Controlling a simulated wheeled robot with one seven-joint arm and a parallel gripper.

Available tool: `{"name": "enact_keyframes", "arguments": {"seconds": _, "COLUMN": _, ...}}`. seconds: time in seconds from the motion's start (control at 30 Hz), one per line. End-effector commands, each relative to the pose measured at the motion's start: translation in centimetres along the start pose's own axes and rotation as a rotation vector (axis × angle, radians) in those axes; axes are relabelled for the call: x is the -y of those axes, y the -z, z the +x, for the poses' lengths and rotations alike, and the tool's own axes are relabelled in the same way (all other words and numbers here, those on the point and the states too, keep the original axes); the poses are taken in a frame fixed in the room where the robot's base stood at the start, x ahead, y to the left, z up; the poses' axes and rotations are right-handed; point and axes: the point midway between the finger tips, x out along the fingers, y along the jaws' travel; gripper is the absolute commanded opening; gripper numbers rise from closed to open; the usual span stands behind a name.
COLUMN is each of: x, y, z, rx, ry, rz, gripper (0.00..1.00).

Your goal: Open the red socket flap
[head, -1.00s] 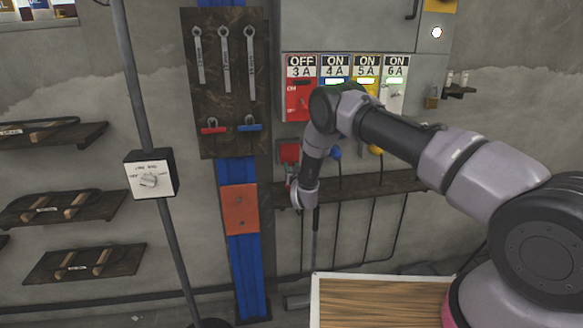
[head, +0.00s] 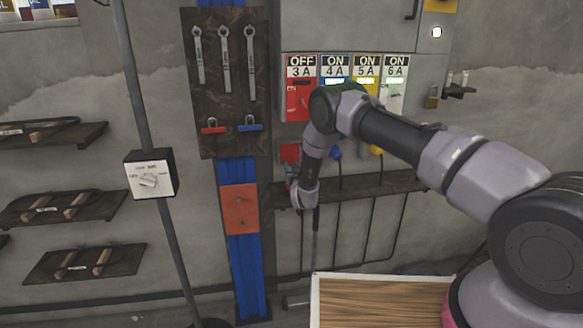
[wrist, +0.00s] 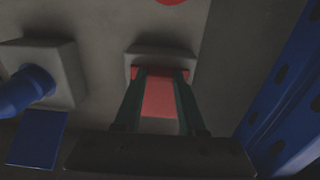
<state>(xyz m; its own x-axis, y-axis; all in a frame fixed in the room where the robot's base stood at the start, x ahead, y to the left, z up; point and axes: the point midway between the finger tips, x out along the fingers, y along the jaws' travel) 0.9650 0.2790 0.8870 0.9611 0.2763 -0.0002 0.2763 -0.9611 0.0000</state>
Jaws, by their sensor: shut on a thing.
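The red socket flap (wrist: 159,95) lies between the two fingers of my gripper (wrist: 159,88) in the wrist view. The fingers press on its sides, so my gripper is shut on it. A grey socket box (wrist: 160,55) is behind the flap, and the flap stretches from the box towards the palm. In the head view a red square (head: 290,152) shows just above my gripper (head: 290,174), under the red 3 A switch (head: 299,102) marked OFF. My wrist hides part of the socket there, and the flap's exact angle is hard to tell.
A blue plug (wrist: 28,90) sits in the neighbouring socket, with a blue flap (wrist: 37,138) beside it. A yellow plug (head: 375,150) is further right. A dark shelf (head: 370,188) runs below the sockets. A blue post (head: 245,270) stands close to the left.

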Motion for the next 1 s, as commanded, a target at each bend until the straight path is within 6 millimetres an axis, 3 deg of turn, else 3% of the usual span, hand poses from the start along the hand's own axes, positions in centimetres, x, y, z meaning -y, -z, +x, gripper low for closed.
{"name": "enact_keyframes", "arguments": {"seconds": 0.67, "x": 0.0, "y": 0.1, "z": -0.2, "rx": 0.017, "ry": 0.000, "rz": 0.001, "gripper": 0.00}}
{"name": "enact_keyframes", "arguments": {"seconds": 1.0, "x": 0.0, "y": 1.2, "z": -1.6, "rx": 0.191, "ry": 0.000, "rz": 0.002, "gripper": 0.00}}
